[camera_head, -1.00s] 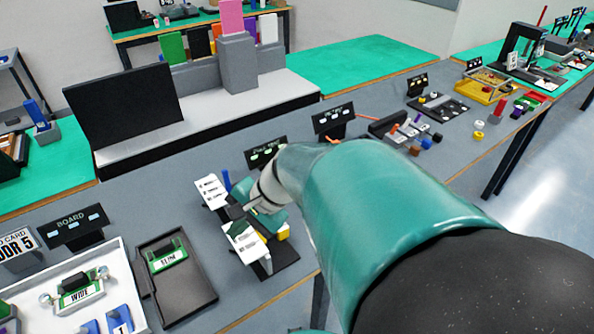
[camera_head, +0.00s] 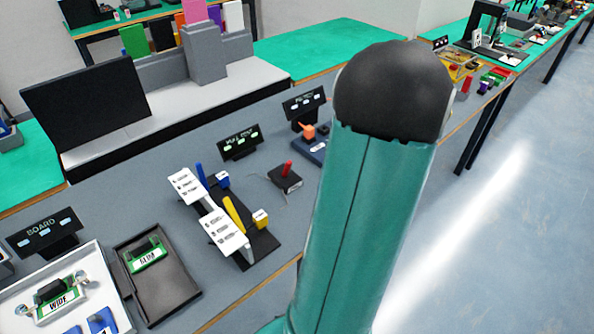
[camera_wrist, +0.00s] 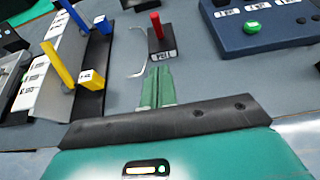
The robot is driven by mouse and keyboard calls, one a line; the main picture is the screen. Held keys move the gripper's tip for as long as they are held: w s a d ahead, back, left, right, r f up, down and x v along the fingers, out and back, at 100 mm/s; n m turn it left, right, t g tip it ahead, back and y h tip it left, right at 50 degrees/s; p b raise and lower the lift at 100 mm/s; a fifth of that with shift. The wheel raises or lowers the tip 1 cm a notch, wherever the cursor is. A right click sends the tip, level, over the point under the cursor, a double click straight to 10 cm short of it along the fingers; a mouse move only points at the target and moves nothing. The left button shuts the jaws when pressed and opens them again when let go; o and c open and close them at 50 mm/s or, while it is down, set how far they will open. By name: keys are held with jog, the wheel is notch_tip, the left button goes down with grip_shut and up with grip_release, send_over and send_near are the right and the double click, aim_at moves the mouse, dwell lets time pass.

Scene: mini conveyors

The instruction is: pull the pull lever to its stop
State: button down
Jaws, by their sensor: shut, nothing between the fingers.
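A red upright lever (camera_head: 287,167) stands on a small black block (camera_head: 286,183) on the grey bench. The wrist view also shows the red lever (camera_wrist: 156,25) and its black block (camera_wrist: 160,44), whose small label I cannot read. I cannot confirm from a label that this is the pull lever. My gripper (camera_wrist: 160,72) has its green fingers together and empty, just on the near side of the block, apart from the lever in the picture. The head view does not show my gripper; my arm fills its right middle.
A stand with a yellow bar (camera_head: 234,215), a blue bar (camera_head: 201,174) and white cards lies left of the lever. A thin bent wire (camera_wrist: 137,55) lies beside the block. A dark blue button box (camera_wrist: 265,25) is at right in the wrist view.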

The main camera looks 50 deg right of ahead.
jog(key=shift+w, duration=0.1)
send_near(289, 168)
jog(key=f, duration=0.2)
jog(key=w+f, duration=0.1)
jog(key=f, duration=0.1)
jog(key=shift+w+d+f, duration=0.1)
jog(key=shift+w, duration=0.05)
jog(key=w, duration=0.1)
jog(key=w+r, duration=0.1)
jog(key=shift+w+d, duration=0.25)
jog(key=shift+d, duration=0.05)
jog(key=shift+w+d+r, duration=0.15)
jog(key=shift+w+r, duration=0.1)
jog(key=shift+w, duration=0.35)
